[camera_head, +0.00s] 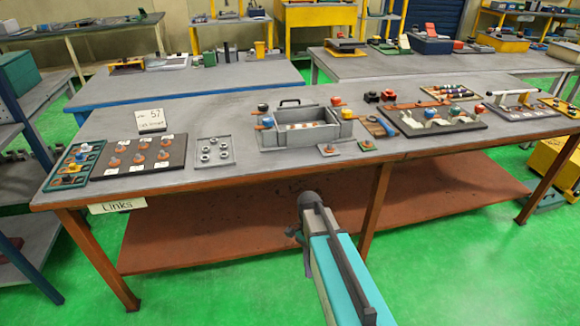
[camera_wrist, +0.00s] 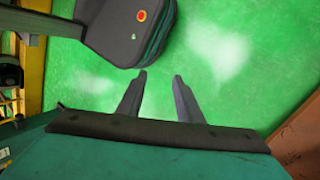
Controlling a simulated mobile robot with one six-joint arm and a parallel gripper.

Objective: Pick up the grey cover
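A grey open-topped box (camera_head: 275,139) stands at the middle of the workbench in the head view. A grey piece with a dark handle (camera_head: 290,102) shows at its back edge; I cannot tell whether this is the grey cover or part of the box. My gripper (camera_wrist: 160,75) shows in the wrist view with its two dark fingers apart and nothing between them, over green floor. In the head view my arm is low in front of the bench, well away from the box, and the fingers cannot be made out.
The workbench (camera_head: 200,180) also holds a dark board with orange parts (camera_head: 140,155), a tray of nuts (camera_head: 215,151), a card marked 57 (camera_head: 150,120), and a dark rack (camera_head: 435,118) at right. A brown shelf (camera_head: 200,240) lies underneath. Green floor is free in front.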

